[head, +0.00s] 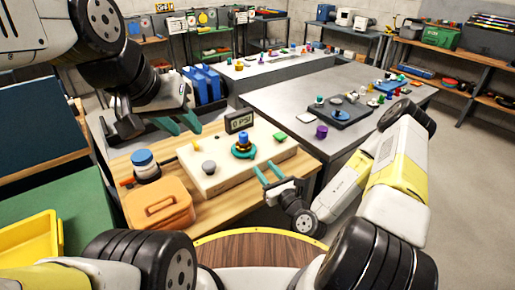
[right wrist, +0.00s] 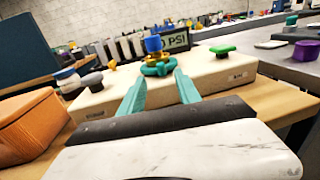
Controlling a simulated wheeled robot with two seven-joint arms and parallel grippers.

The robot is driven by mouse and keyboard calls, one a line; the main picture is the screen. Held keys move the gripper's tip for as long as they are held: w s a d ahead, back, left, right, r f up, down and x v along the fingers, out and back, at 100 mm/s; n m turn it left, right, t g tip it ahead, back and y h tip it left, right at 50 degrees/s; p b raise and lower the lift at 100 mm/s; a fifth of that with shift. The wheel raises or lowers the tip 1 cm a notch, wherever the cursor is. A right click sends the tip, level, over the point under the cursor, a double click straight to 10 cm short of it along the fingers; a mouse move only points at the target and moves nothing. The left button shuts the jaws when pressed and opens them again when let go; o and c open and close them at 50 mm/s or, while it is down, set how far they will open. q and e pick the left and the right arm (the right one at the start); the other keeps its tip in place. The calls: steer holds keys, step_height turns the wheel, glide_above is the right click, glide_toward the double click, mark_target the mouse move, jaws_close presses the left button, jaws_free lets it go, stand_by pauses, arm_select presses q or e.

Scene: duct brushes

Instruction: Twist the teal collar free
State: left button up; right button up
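The teal collar (head: 243,153) sits around the base of a blue-topped fitting (head: 243,138) with a brass-coloured part, on a cream block (head: 225,177) on the wooden bench. In the right wrist view the collar (right wrist: 157,69) lies ahead, between and beyond my fingertips. My right gripper (head: 268,170) is open and empty at the block's front right edge, short of the collar; its fingers also spread apart in the right wrist view (right wrist: 160,82). My left gripper (head: 182,124) is open and empty above the bench, left of and behind the collar.
A display reading 0 PSI (head: 239,122) stands behind the collar. Yellow (head: 196,145), grey (head: 209,167) and green (head: 280,136) knobs sit on the block. An orange case (head: 158,205) and a blue-and-white jar (head: 144,163) stand left. A grey table (head: 290,98) is at right.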

mark_target(254, 155)
steer(key=x, duration=0.7)
steer(key=shift+w+a, duration=0.1)
steer(key=shift+w, duration=0.2)
steer(key=shift+c, duration=0.4)
jaws_close()
